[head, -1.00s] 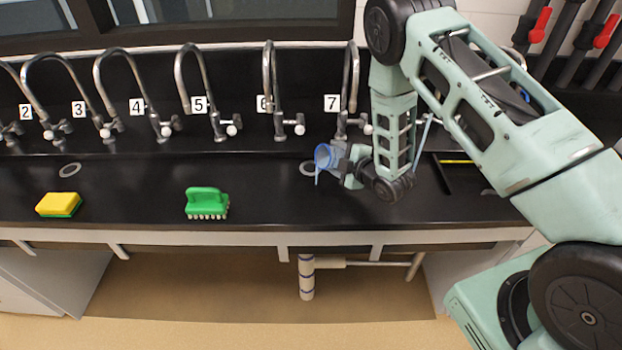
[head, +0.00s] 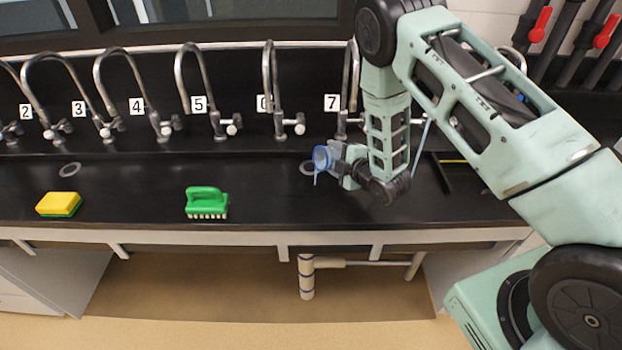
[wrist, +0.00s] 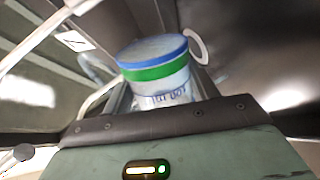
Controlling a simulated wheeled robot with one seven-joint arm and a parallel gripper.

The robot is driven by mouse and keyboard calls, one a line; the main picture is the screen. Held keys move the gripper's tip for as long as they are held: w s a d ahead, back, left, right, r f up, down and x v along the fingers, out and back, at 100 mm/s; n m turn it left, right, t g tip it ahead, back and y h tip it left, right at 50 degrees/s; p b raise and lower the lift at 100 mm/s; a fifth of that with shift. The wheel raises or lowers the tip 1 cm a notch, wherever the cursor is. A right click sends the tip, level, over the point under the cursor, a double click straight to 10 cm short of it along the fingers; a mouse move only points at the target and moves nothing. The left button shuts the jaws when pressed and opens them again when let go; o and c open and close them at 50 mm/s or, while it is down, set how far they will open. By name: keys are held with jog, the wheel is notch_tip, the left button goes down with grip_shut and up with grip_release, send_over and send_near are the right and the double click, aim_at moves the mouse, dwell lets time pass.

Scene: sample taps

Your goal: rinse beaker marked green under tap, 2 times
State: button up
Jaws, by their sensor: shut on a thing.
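The beaker (head: 322,157) is tipped on its side below and in front of tap 7 (head: 350,95), its mouth toward the left. In the wrist view the beaker (wrist: 155,72) shows a green band, a blue rim and blurred dark print. My gripper (head: 340,163) is shut on it and holds it above the black bench near the drain hole. A thin bluish strip hangs from the beaker's mouth; I cannot tell whether it is water. Its inside is hidden.
More numbered taps, such as tap 5 (head: 200,95) and tap 6 (head: 270,90), line the back. A green brush (head: 207,201) and a yellow-green sponge (head: 58,204) lie to the left on the bench (head: 130,200). Bench between brush and beaker is clear.

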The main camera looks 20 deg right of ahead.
jog(key=shift+s+a+r+n+h, duration=0.1)
jog(key=shift+a+r+n+h, duration=0.2)
jog(key=shift+a+n, duration=0.15)
dwell(0.5)
jog(key=shift+a+r+n+h+b, duration=0.4)
jog(key=shift+n+b, duration=0.1)
jog(key=shift+n, duration=0.25)
dwell(1.1)
